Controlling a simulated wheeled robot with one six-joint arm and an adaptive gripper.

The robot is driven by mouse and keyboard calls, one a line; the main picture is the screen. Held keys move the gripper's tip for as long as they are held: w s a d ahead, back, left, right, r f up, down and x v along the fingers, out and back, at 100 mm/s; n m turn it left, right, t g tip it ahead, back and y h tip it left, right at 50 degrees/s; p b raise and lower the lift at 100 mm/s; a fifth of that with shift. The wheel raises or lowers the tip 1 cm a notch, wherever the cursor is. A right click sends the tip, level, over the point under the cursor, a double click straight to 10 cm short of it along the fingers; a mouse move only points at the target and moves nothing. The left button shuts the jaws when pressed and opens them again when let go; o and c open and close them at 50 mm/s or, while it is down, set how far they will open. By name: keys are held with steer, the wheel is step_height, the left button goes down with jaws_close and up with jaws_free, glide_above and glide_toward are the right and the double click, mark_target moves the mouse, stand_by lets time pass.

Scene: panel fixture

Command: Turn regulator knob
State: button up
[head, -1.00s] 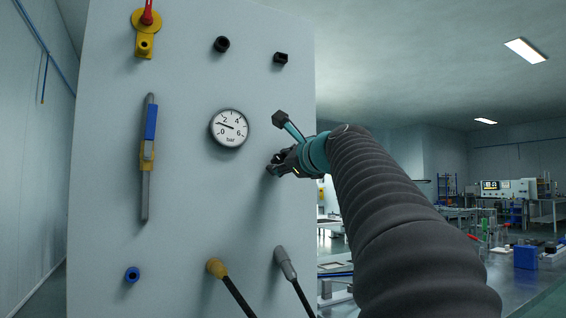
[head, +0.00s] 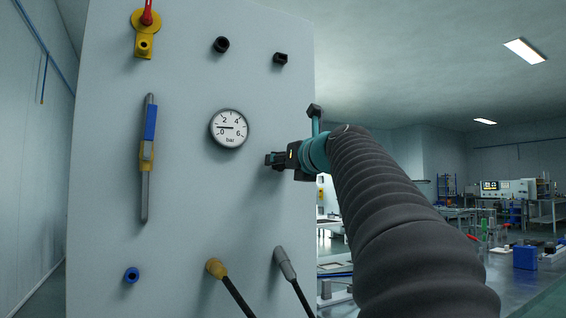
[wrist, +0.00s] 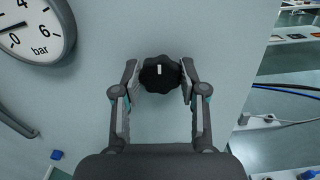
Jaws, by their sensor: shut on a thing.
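The regulator knob (wrist: 160,74) is black and lobed, with a white mark on its face that points up in the wrist view. It sits on the light grey panel (head: 180,215). My gripper (wrist: 160,80) is shut on the knob, one finger on each side. In the head view my gripper (head: 272,160) reaches the panel from the right and hides the knob. The round pressure gauge (head: 229,127) is up and left of my gripper. Its needle points left, a little above the 0. The gauge also shows in part in the wrist view (wrist: 35,27).
A yellow valve with a red handle (head: 146,30), a blue-handled lever (head: 150,130) and two black fittings (head: 221,45) are on the panel. Two hoses (head: 232,289) leave its lower part. Free room lies right of the panel edge; benches stand farther back.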

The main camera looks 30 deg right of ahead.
steer(key=shift+m, duration=1.2)
steer(key=o, duration=1.2)
steer(key=shift+c, duration=0.2)
steer(key=s, duration=1.2)
steer(key=shift+d, duration=0.25)
